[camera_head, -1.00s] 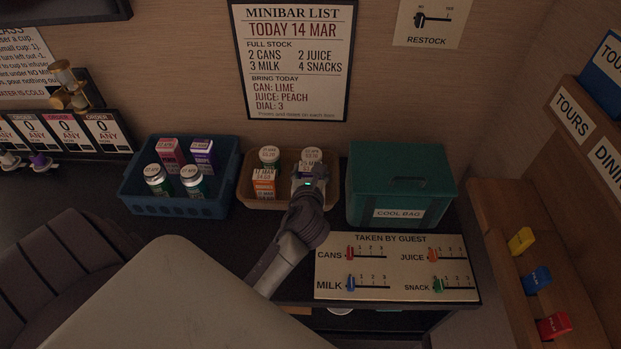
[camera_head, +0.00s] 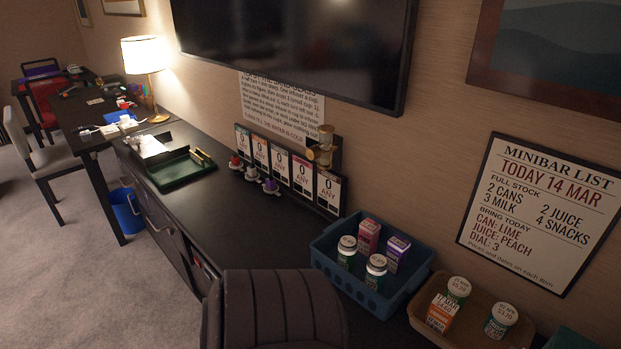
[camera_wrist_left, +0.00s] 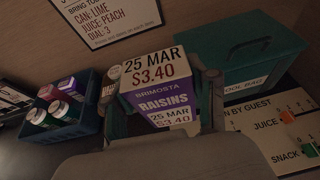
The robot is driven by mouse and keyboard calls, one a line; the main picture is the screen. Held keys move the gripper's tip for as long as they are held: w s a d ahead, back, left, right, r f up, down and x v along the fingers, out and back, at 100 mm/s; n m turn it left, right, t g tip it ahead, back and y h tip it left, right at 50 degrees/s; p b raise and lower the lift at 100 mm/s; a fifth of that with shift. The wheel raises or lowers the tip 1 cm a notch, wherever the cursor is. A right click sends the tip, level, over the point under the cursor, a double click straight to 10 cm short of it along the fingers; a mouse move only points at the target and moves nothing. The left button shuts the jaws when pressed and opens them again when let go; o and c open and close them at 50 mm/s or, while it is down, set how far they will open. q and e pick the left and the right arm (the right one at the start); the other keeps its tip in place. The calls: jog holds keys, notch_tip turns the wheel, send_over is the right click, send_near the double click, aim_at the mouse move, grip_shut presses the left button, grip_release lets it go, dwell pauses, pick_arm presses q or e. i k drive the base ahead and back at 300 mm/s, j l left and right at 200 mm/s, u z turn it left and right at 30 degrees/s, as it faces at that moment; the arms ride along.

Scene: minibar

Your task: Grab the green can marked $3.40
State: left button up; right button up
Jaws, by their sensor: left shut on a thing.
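My left gripper (camera_wrist_left: 160,110) is shut on a purple raisins box (camera_wrist_left: 165,98), marked 25 MAR and $3.40. It is a box, not a can. The gripper is outside the head view. I cannot tell whether the box is clear of the surface. Two green cans with white lids, one left (camera_head: 347,254) and one right (camera_head: 375,272), stand in the blue basket (camera_head: 345,285). Two white-lidded cans, left (camera_head: 458,288) and right (camera_head: 500,321), stand in the brown basket (camera_head: 415,308). Their lid prices are too small to read surely. My right gripper is not in view.
An orange carton (camera_head: 441,312) is in the brown basket. Pink (camera_head: 368,236) and purple (camera_head: 396,254) cartons share the blue basket. The green cool bag (camera_wrist_left: 240,55) is right of the held box. The slider board (camera_wrist_left: 265,115) lies before it. A chair (camera_head: 280,315) stands in front.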

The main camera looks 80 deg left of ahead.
aim_at(347, 246)
jog(key=l+u, duration=0.1)
jog(key=u, duration=0.3)
jog(key=l+u, duration=0.1)
jog(key=u, duration=0.3)
jog(key=l+u, duration=0.1)
jog(key=u, duration=0.3)
